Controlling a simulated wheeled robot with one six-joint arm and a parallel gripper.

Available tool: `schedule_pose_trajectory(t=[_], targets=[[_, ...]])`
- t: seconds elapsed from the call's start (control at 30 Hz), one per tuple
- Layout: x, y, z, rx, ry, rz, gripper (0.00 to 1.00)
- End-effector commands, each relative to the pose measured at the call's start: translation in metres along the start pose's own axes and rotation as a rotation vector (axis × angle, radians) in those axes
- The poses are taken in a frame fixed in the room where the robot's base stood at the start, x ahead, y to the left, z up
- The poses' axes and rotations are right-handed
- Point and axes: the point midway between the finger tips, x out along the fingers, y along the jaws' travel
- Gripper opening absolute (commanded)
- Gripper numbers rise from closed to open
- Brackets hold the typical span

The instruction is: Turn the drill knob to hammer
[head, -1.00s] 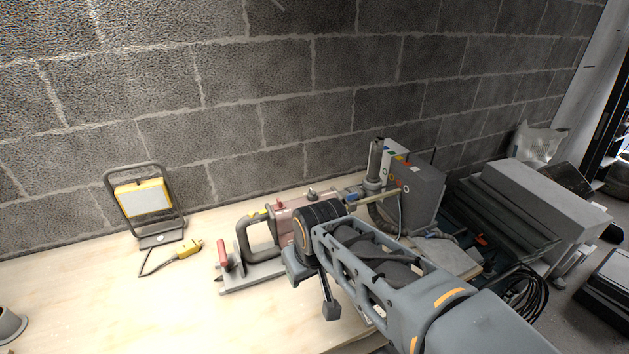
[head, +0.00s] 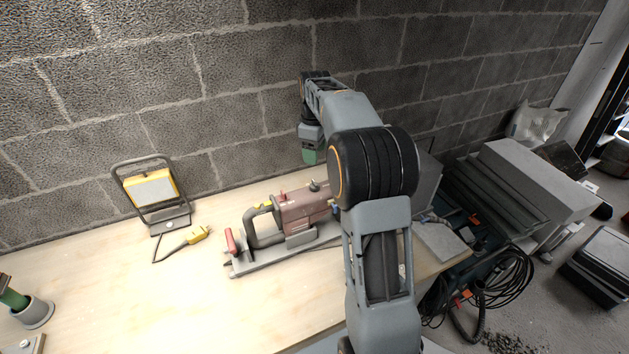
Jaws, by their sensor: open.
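The drill (head: 300,212) is a pinkish-red machine with a grey D-shaped rear handle (head: 251,228). It lies along a grey metal stand on the pale wooden bench. Small knob-like parts stand on its top; a dark one (head: 314,186) is near its right end. I cannot read any setting marks. My gripper (head: 309,157) hangs pointing down, above the drill and apart from it, in front of the wall. It is open and holds nothing that I can see. My arm's black elbow hides the drill's right end and what lies behind it.
A yellow work lamp (head: 152,188) with a yellow plug (head: 198,234) stands left on the bench (head: 150,300). A grey cup holding a green object (head: 34,312) is at the far left. The block wall is close behind. Grey cases and cable coils (head: 505,280) are right.

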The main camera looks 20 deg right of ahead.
Motion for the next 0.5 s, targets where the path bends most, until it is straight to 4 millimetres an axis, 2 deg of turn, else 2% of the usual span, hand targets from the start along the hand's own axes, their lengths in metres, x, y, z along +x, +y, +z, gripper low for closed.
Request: schedule_pose_trajectory(t=[0.3, 0.5], targets=[[0.061, -0.001, 0.0, 0.0, -0.002, -0.003, 0.59], [0.093, -0.001, 0.0, 0.001, -0.001, -0.001, 0.59]])
